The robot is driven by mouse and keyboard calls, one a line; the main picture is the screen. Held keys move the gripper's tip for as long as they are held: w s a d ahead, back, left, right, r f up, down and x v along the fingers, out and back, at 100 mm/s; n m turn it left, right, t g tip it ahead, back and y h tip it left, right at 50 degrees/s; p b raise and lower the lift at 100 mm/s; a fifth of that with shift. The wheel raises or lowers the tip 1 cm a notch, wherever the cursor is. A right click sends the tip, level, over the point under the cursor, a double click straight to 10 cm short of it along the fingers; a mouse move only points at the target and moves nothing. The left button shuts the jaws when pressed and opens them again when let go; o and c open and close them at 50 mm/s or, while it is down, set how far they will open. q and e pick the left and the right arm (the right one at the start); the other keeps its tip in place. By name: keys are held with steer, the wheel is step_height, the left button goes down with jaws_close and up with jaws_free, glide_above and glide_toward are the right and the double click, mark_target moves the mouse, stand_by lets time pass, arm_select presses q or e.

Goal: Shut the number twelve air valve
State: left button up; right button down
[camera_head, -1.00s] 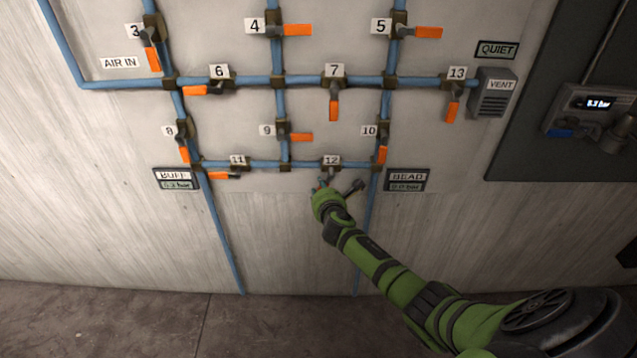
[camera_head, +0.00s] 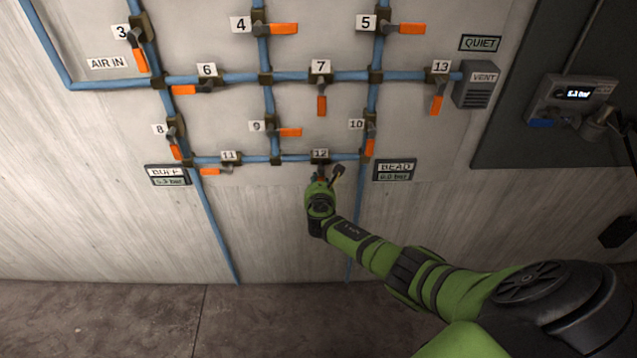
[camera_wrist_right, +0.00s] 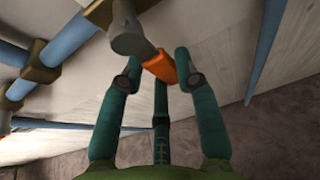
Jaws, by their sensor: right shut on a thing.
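The number twelve valve (camera_head: 320,161) sits on the lower blue pipe, under its "12" label. My right gripper (camera_head: 320,177) is just below it, and in the head view it hides most of the valve's handle. In the right wrist view the orange handle (camera_wrist_right: 161,67) hangs down from a grey stem (camera_wrist_right: 130,36). The teal fingers of my right gripper (camera_wrist_right: 158,62) are shut on the handle, on both sides of its end. My left gripper is not in view.
Valve 11 (camera_head: 228,160) is to the left on the same pipe, and valve 10 (camera_head: 368,140) is up to the right. The BEAD gauge (camera_head: 395,170) is close on the right.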

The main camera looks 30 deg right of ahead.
steer(key=shift+d, duration=0.1)
steer(key=c, duration=0.9)
jaws_free()
steer(key=v, duration=1.2)
steer(key=s+a+f+m+g+y, duration=0.25)
steer(key=s+f+m, duration=0.35)
steer(key=s+f, duration=0.5)
steer(key=s+a+f+m+g+y, duration=0.15)
steer(key=s+f+m+g, duration=0.4)
steer(key=f, duration=1.05)
steer(key=s+a+f+m+y, duration=0.1)
steer(key=s+f+m, duration=0.3)
steer(key=s, duration=0.6)
steer(key=s+a+f+m+g+y, duration=0.1)
steer(key=s+a+f+m, duration=0.3)
steer(key=s, duration=0.6)
steer(key=s+a+f+m+g+y, duration=0.1)
steer(key=s+f+m, duration=0.3)
steer(key=s+m, duration=0.4)
steer(key=shift+s+a, duration=0.3)
steer(key=shift+s, duration=0.25)
steer(key=shift+s+a, duration=0.35)
steer(key=shift+s, duration=0.15)
